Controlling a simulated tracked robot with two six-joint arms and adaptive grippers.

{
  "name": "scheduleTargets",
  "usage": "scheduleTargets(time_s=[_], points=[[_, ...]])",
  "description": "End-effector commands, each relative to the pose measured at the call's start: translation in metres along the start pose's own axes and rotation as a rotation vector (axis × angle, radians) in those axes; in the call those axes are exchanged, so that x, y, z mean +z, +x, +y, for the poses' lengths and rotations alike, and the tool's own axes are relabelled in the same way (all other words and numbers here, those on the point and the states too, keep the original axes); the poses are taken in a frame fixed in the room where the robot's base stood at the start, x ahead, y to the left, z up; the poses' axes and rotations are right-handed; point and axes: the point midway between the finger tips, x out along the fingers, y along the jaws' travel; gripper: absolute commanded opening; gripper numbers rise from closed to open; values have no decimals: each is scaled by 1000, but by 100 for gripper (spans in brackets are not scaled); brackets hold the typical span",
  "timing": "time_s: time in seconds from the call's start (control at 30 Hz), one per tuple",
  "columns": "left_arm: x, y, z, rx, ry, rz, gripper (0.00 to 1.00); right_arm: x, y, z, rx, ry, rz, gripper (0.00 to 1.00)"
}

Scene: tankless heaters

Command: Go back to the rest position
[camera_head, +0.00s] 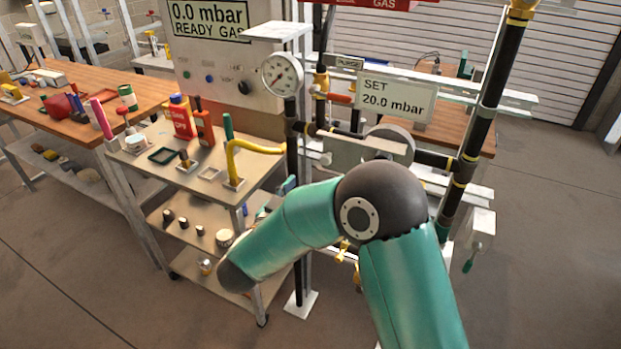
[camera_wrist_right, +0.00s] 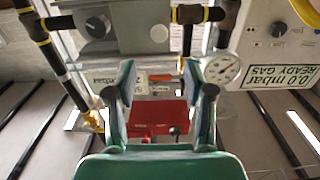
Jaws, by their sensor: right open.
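My right gripper (camera_wrist_right: 160,88) is open in the wrist view, with two teal fingers apart and nothing between them. In the head view my right arm comes in from the lower right and bends left at a dark elbow; its forearm largely hides the gripper. The gripper is in front of the gas pipework, near the round pressure gauge (camera_wrist_right: 221,68), which also shows in the head view (camera_head: 282,75). My left gripper is in neither view.
A wooden bench (camera_head: 85,85) is farther left. The pipe stand with its "SET 20.0 mbar" sign (camera_head: 395,98) is ahead. Floor at right (camera_head: 550,260) is clear.

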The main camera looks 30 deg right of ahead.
Motion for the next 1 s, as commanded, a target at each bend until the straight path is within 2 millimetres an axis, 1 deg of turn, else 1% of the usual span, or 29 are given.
scheduleTargets(time_s=[0.03, 0.13, 0.57, 0.67, 0.73, 0.77, 0.87, 0.9, 0.97, 1.0], points=[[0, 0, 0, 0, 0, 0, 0, 0, -4, 0, -1, 0, 0, 53], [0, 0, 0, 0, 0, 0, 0, 0, -7, 0, 1, 0, -1, 53], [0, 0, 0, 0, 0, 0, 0, 0, -7, 0, 1, 0, -1, 53], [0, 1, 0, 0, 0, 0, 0, 2, -3, 3, 11, -4, -3, 53], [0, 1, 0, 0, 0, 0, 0, 10, 5, 10, 32, -19, -9, 53], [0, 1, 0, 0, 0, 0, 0, 16, 10, 14, 45, -32, -14, 53], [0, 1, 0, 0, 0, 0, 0, 51, 27, 35, 83, -114, -42, 53], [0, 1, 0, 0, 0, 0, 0, 72, 34, 41, 65, -164, -58, 53], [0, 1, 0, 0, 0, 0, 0, 111, 40, 42, -17, -225, -116, 53], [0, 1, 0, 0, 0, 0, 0, 140, 39, 40, -90, -251, -171, 53]])
